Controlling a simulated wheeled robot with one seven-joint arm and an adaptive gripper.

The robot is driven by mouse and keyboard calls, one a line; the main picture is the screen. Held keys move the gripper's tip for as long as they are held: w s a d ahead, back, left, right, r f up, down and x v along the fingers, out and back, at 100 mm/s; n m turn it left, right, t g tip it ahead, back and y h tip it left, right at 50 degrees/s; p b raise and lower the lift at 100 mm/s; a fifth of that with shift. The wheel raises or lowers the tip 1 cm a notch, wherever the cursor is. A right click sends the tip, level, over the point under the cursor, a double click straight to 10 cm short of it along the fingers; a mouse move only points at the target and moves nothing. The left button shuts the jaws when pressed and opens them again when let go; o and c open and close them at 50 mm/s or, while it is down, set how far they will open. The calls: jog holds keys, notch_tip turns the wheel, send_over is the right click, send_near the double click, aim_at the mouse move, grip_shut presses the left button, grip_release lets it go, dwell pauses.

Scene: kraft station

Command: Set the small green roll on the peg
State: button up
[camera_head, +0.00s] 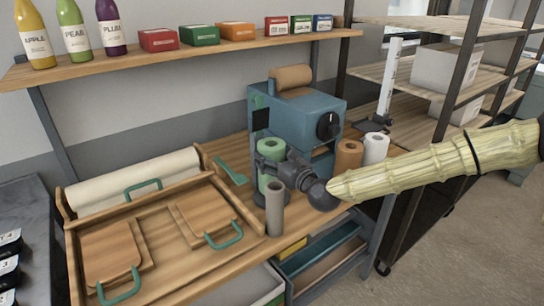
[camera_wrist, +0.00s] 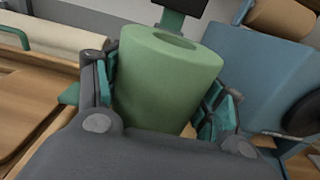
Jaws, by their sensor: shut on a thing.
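The small green roll (camera_head: 270,148) is upright between the fingers of my gripper (camera_head: 269,166), in front of the blue machine. In the wrist view the green roll (camera_wrist: 165,85) fills the space between the teal finger pads of my gripper (camera_wrist: 160,95), with its open top hole visible. The fingers press on both its sides. The roll's lower end is hidden by the gripper, so I cannot tell whether it touches anything below. No peg can be made out for certain; a grey upright cylinder (camera_head: 275,209) stands just in front of my gripper.
The blue machine (camera_head: 300,112) carries a brown roll (camera_head: 291,78) on top. A brown roll (camera_head: 349,156) and a white roll (camera_head: 375,148) stand to the right, near my arm. A wooden tray (camera_head: 165,262) with handled boards lies left. A bottle shelf (camera_head: 190,52) hangs above.

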jog(key=shift+f+b, duration=0.75)
jog(key=shift+f, duration=0.2)
jog(key=o, duration=1.5)
jog(key=shift+c, duration=0.2)
jog(key=shift+f, duration=0.15)
notch_tip(320, 180, up, 10)
jog(key=shift+r, duration=0.1)
